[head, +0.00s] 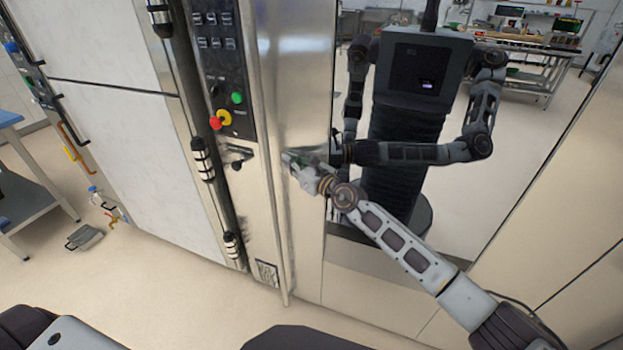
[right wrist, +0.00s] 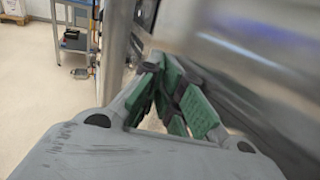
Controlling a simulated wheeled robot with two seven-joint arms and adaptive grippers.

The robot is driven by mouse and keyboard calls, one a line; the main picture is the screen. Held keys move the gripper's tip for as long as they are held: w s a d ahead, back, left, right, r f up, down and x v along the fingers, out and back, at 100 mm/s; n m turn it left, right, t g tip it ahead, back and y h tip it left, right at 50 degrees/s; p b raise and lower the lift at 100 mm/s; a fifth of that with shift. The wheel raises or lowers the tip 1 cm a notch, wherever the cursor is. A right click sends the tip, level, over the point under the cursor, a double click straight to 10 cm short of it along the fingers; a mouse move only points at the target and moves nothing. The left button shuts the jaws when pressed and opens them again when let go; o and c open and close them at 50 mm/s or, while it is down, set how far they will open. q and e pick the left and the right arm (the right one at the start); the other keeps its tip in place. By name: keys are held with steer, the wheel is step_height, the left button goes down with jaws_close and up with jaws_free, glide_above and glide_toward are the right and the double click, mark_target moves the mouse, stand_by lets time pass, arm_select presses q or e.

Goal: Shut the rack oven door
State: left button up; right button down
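The rack oven door (head: 345,290) is a tall steel panel with a large reflective window on the right of the head view. A tall steel edge stands between it and the control panel; I cannot tell how wide any gap is. My right gripper (head: 298,163) is at the door's left side, by the window's edge, at mid height. In the right wrist view its green-padded fingers (right wrist: 168,98) are close beside shiny steel. Reflections blur the finger gap, and no held thing shows. My left gripper itself is out of view; only a mirrored robot shows in the window.
The oven's control panel (head: 220,75) has green, yellow and red buttons. Dark and silver cylindrical fittings line the oven's corner. A blue-topped cart (head: 28,190) stands at the far left.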

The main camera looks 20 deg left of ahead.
steer(key=v, duration=1)
steer(key=shift+s+a+f, duration=0.2)
steer(key=shift+s+f, duration=0.05)
stand_by(0.7)
